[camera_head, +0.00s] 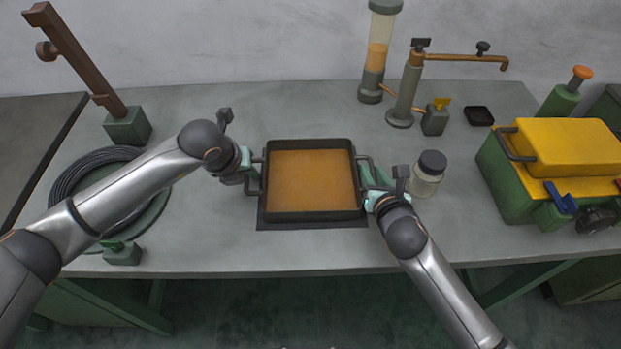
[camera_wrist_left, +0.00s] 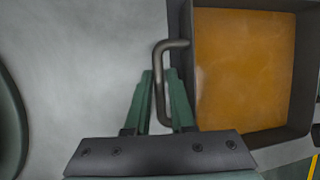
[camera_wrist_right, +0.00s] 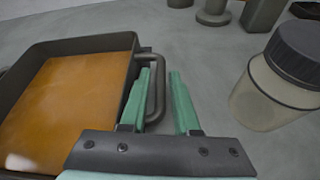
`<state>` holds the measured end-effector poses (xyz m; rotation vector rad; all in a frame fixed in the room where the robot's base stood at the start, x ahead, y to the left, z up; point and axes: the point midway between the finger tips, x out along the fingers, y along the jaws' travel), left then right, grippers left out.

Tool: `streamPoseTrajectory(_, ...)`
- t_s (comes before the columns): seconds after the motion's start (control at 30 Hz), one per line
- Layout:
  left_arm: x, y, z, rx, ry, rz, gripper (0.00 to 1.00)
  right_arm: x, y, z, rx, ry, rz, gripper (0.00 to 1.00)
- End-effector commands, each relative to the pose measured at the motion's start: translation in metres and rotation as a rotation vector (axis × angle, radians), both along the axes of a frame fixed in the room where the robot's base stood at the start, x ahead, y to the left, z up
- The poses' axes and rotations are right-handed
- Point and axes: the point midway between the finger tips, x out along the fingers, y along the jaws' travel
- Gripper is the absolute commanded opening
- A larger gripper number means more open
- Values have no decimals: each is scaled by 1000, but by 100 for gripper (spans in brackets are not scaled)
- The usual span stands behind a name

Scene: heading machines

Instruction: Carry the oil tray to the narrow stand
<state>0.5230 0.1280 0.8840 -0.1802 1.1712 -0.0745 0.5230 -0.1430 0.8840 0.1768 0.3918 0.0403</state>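The oil tray (camera_head: 310,217) is a dark square pan filled with orange-brown oil. It sits level at the middle of the bench and has a bar handle on each side. My left gripper (camera_head: 254,168) is at its left handle; in the left wrist view the handle (camera_wrist_left: 160,85) lies between the open fingers (camera_wrist_left: 160,72). My right gripper (camera_head: 370,190) is at the right handle; in the right wrist view the open fingers (camera_wrist_right: 160,75) straddle that handle (camera_wrist_right: 157,95), with a gap on the outer side. I cannot identify the narrow stand in these views.
A lidded jar (camera_head: 427,174) stands close to the right of my right gripper. A green and yellow machine (camera_head: 510,180) is at the right. A coiled cable (camera_head: 75,180) lies at the left. A pump (camera_head: 405,95) and an oil cylinder (camera_head: 376,60) stand behind.

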Motion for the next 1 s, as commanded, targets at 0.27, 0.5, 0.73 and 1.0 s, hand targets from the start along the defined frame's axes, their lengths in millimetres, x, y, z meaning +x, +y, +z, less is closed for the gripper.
streamPoseTrajectory(0.27,0,0,0,0,0,0,2,0,0,0,1,0,0,9)
streamPoseTrajectory(0.5,0,0,1,0,0,0,0,0,0,0,1,0,0,0)
streamPoseTrajectory(0.73,0,0,1,0,0,0,0,-1,0,0,0,0,0,0)
streamPoseTrajectory(1.0,0,0,1,0,-1,1,0,-1,0,0,0,1,0,0)
